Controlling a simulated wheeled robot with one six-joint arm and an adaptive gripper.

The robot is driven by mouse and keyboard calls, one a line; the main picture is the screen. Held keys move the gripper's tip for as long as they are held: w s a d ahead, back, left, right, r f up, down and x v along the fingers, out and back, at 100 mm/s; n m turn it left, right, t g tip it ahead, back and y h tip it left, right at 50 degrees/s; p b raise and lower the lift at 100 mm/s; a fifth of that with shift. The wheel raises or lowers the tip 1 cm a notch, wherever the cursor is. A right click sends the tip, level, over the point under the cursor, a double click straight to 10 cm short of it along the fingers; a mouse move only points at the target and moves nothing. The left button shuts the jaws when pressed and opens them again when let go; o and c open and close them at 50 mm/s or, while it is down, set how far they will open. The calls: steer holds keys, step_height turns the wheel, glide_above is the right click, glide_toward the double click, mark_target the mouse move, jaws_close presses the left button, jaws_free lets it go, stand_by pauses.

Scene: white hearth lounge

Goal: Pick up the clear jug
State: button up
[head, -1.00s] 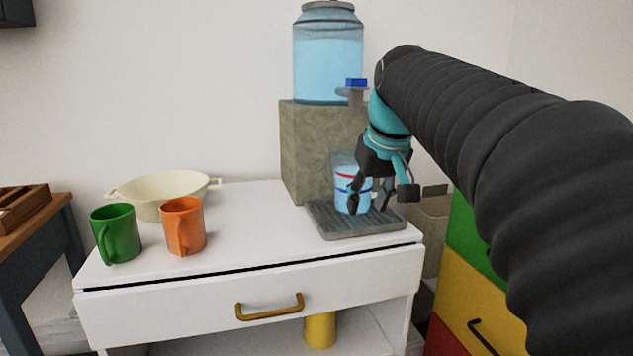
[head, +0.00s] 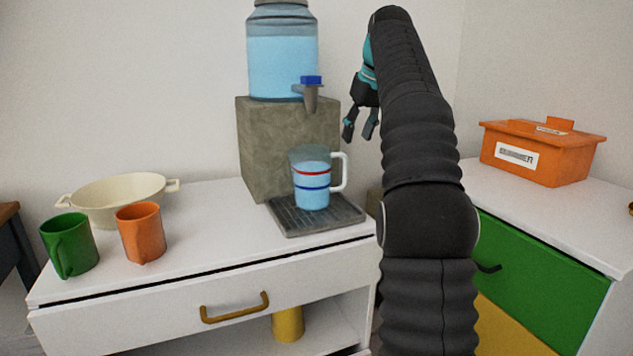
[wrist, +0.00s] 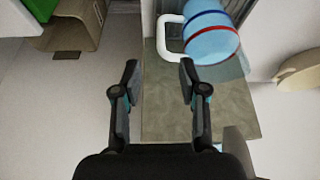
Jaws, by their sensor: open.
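The clear jug (head: 312,180) stands upright on the dark drip tray (head: 340,217), under the dispenser's tap. It holds blue water, has a red and a blue band, and its white handle points right. In the wrist view the jug (wrist: 210,37) is at the top, with its handle (wrist: 170,38) toward the left, beyond my fingertips. My gripper (head: 360,132) is open and empty, up and to the right of the jug in the head view, apart from it. Both fingers of my gripper (wrist: 157,75) show in the wrist view with nothing between them.
The water dispenser (head: 283,62) stands on a stone block (head: 262,150). A green mug (head: 70,245), an orange mug (head: 141,232) and a cream bowl (head: 118,195) are on the white cabinet's left. An orange box (head: 541,153) sits on the right cabinet. The white top's middle is clear.

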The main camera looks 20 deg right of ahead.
mark_target(347, 167)
steer(key=b+x, duration=0.1)
steer(key=x, duration=1.1)
steer(key=shift+w+f, duration=0.1)
steer(key=shift+f, duration=0.2)
jaws_close()
steer(key=shift+r, duration=0.1)
